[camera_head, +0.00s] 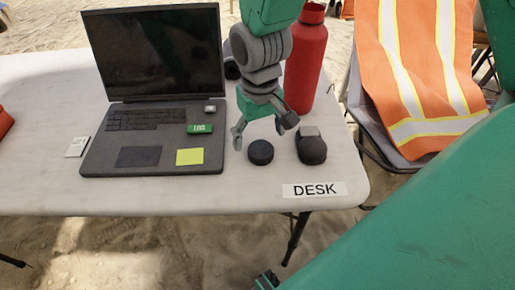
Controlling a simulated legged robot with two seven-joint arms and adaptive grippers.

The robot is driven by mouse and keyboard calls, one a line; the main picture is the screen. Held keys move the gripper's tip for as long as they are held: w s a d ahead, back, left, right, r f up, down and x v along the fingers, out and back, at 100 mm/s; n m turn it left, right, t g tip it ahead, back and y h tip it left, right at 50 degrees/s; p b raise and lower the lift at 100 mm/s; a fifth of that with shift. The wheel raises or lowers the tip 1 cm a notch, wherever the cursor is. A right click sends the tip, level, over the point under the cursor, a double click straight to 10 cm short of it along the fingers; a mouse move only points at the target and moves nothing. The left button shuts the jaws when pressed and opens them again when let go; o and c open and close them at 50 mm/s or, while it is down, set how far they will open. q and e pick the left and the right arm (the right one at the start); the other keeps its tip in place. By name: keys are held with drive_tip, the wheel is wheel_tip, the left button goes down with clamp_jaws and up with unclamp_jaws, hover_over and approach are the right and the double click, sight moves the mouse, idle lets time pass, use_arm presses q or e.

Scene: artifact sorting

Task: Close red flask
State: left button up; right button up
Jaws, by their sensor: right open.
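The red flask (306,65) stands upright at the back right of the desk, partly behind my right arm. Its narrower red neck shows at the top edge of the view, with no dark cap visible on it. A small round black piece (260,153), which looks like a cap, lies on the desk in front of the flask. My right gripper (263,130) points down above this black piece with its fingers spread and empty. Whether the fingers touch it is unclear. My left gripper is not in view.
A dark rounded object (312,149) sits right of the black piece. The DESK label (314,190) marks the front edge. An orange vest (415,70) drapes a chair at right.

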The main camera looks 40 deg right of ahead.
sight(262, 149)
drive_tip(key=f, duration=0.1)
drive_tip(key=f+b, duration=0.1)
drive_tip(key=f, duration=0.1)
drive_tip(key=d+f, duration=0.1)
drive_tip(key=f, duration=0.1)
drive_tip(key=shift+s+b, duration=0.2)
drive_tip(key=shift+b, duration=0.2)
drive_tip(key=shift+a+r, duration=0.15)
drive_tip(key=shift+a, duration=0.45)
drive_tip(key=c, duration=0.8)
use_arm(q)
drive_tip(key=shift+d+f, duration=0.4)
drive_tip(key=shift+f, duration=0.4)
use_arm(e)
drive_tip(key=shift+d, duration=0.35)
